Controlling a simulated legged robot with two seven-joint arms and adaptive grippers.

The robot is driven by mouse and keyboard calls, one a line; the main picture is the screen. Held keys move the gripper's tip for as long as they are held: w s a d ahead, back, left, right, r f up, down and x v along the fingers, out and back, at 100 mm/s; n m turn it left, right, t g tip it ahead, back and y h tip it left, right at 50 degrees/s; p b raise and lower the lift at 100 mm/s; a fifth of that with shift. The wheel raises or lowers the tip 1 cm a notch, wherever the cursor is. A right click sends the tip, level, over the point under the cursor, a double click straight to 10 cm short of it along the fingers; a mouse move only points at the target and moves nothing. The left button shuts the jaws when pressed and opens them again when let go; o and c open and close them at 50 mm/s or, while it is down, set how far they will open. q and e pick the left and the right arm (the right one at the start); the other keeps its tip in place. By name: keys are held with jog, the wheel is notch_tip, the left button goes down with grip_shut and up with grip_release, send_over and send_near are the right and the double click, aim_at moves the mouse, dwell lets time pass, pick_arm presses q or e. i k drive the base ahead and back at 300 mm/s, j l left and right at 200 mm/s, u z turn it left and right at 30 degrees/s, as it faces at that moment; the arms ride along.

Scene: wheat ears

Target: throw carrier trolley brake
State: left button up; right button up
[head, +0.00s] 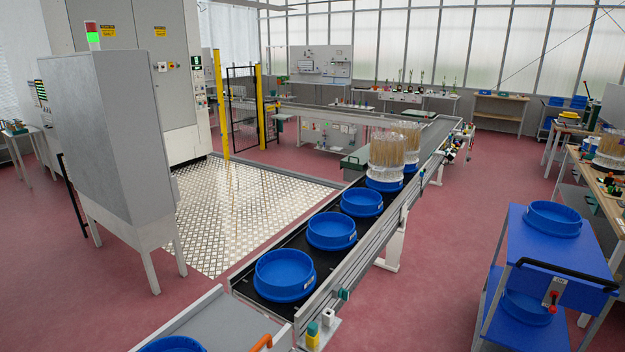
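The carrier trolley (580,250) is a blue two-shelf cart at the right. A blue round carrier (554,218) sits on its top shelf, and another blue carrier (527,306) is on the lower shelf. A black push handle (570,275) runs across its near end. Below the handle is a small pale plate with a red-knobbed lever, which looks like the brake (553,298); its exact setting is too small to tell. Neither of my grippers is in view.
A conveyor (405,190) carries blue carriers, some with wheat ears in clear containers (387,153). A grey cabinet (115,130) stands left. An orange handle (262,342) shows at the bottom. A bench (600,180) stands behind the trolley. Red floor between conveyor and trolley is clear.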

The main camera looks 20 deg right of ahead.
aim_at(552, 309)
jog(key=l+z, duration=0.1)
jog(key=z, duration=0.9)
jog(key=i+l+z, duration=0.1)
jog(key=z, duration=0.4)
jog(key=i+z, duration=0.1)
jog(key=z, duration=0.35)
jog(key=i+z, duration=0.3)
jog(key=i+j, duration=0.1)
jog(key=i, duration=1.4)
jog(key=i+j+z, duration=0.1)
jog(key=i, duration=0.65)
